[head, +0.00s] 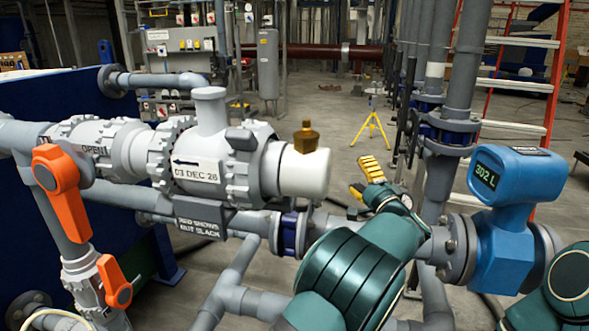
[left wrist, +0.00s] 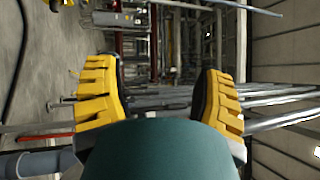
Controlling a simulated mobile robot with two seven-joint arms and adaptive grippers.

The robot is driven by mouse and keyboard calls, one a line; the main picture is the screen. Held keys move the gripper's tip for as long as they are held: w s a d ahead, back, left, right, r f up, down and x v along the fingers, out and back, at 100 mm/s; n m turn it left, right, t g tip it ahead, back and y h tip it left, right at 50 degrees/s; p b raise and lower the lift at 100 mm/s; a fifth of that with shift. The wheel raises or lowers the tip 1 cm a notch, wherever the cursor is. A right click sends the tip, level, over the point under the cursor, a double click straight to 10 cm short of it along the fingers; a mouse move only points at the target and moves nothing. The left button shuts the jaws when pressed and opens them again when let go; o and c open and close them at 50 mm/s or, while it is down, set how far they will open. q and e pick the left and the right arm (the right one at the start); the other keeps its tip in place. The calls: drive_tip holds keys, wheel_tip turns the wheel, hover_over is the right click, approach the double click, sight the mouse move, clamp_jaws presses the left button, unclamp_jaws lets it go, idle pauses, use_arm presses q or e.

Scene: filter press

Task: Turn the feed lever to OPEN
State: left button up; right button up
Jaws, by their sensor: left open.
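A large orange lever (head: 62,192) hangs down and slightly to the right from its hub on the grey pipework at the left. My left gripper (head: 368,183), with yellow finger pads, is open and well to the right of both levers, beyond the white pipe end. The left wrist view shows its two fingers (left wrist: 158,85) apart with nothing between them. My right gripper is out of view.
A grey valve body (head: 243,165) with a dated tag and a white end with a brass fitting (head: 306,138) lies between the levers and my left gripper. A blue meter (head: 510,185) stands at the right. Vertical pipes (head: 432,190) rise behind my gripper.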

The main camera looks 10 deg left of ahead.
use_arm(q)
drive_tip(key=v, duration=0.7)
drive_tip(key=shift+d, duration=0.2)
drive_tip(key=shift+s, duration=0.15)
